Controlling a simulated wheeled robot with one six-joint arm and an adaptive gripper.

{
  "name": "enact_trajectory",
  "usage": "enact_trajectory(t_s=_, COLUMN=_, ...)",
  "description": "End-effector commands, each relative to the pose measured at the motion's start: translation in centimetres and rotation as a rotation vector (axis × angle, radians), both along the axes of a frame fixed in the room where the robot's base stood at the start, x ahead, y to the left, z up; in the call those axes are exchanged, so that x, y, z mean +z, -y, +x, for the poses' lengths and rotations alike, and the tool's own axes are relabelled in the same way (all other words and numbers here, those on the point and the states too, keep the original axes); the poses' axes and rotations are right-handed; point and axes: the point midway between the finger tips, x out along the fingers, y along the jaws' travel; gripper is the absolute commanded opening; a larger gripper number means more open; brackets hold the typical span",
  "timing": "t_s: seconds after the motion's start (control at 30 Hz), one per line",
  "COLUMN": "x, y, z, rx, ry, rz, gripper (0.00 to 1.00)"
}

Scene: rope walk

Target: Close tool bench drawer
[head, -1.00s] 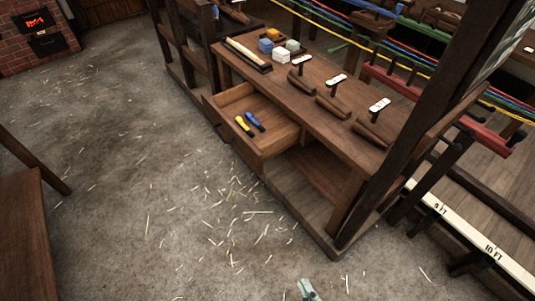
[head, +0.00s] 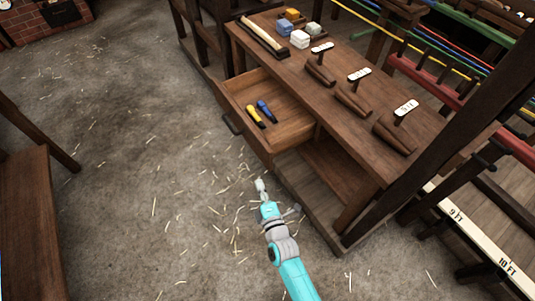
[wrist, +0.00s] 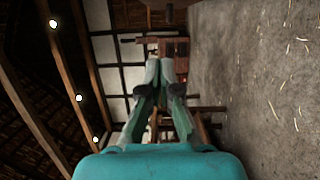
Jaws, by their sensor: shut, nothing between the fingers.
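The tool bench (head: 350,150) stands right of centre in the head view. Its wooden drawer (head: 292,132) is pulled open toward the left, with a dark handle (head: 231,124) on its front. A yellow-handled tool (head: 256,117) and a blue-handled tool (head: 266,111) lie inside it. My gripper (head: 260,184) is shut and empty, in front of the bench and below the drawer front in the picture, apart from it. In the wrist view my gripper (wrist: 160,75) points toward the far wall; the drawer does not show there.
A wooden post (head: 430,130) rises at the bench's right end. Straw-strewn floor (head: 130,150) is open to the left.

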Motion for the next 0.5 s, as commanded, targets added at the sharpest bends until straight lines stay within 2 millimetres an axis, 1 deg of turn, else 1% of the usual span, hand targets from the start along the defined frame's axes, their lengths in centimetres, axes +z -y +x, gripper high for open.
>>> enact_trajectory(t_s=0.17, x=0.1, y=-0.6, z=1.3, rx=0.001, ry=0.004, rz=-0.005, gripper=0.0)
enact_trajectory(t_s=0.5, x=0.1, y=-2.4, z=6.6, rx=0.0, ry=0.004, rz=-0.004, gripper=0.0)
